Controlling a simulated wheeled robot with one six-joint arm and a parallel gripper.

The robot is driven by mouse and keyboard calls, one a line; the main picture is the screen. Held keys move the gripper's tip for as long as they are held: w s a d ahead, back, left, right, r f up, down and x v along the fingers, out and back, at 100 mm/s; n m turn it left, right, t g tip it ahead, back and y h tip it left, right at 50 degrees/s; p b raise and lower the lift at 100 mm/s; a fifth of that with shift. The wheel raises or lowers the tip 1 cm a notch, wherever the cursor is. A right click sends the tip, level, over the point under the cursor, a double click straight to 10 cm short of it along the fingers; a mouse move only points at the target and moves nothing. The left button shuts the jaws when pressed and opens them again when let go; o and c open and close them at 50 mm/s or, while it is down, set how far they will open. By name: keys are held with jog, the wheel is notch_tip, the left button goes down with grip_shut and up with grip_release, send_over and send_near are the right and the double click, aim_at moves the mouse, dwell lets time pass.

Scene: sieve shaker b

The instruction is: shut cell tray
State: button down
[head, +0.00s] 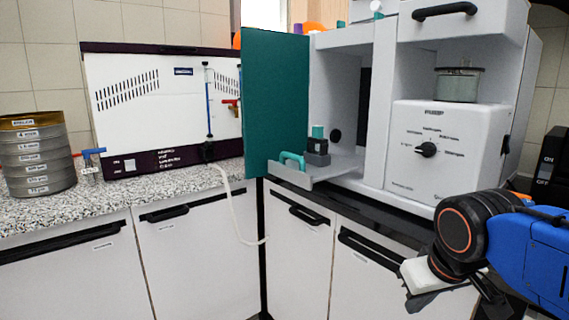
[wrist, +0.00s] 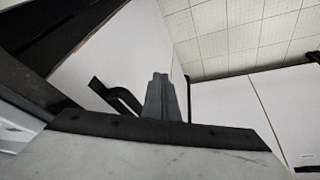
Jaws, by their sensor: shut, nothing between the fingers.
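The cell tray (head: 325,168) is a light grey shelf sticking out of the left compartment of the white machine in the head view. A teal handle (head: 292,160) stands at its front left edge. A dark grey block with a teal top (head: 317,150) sits on the tray. My gripper (wrist: 163,98) shows shut and empty in the wrist view, in front of white cabinet fronts. The tray is not recognisable in the wrist view.
A teal door (head: 277,105) stands open left of the compartment, beside the tray. A white unit with a black knob (head: 426,150) is right of it. The dark counter edge (head: 375,222) lies between my arm and the tray. Stacked sieves (head: 38,158) stand far left.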

jog(key=w+a+r+n+h, duration=0.1)
jog(key=w+a+r+n, duration=0.1)
jog(key=w+a+r, duration=0.6)
jog(key=w+a+r+n, duration=0.1)
jog(key=w+a+r, duration=0.4)
jog(key=w+r, duration=0.4)
jog(key=w+a+r+n+t, duration=0.1)
jog(key=w+a+r, duration=0.35)
jog(key=a, duration=0.45)
jog(key=w+a+r+n+t, duration=0.1)
jog(key=w+a+r+t, duration=0.15)
jog(key=a+r, duration=0.55)
send_near(279, 173)
jog(key=a+f, duration=0.3)
jog(key=shift+g+h, duration=0.3)
jog(key=shift+g, duration=0.15)
jog(key=shift+w+d, duration=1.55)
jog(key=w+d, duration=0.4)
jog(key=d, duration=0.1)
jog(key=w+d, duration=0.4)
jog(key=d, duration=0.2)
jog(key=w+d, duration=0.4)
jog(key=d, duration=0.2)
jog(key=shift+w+d+f, duration=0.1)
jog(key=shift+w+d, duration=0.1)
jog(key=shift+w, duration=0.15)
jog(key=shift+w+d, duration=0.15)
jog(key=shift+d, duration=0.15)
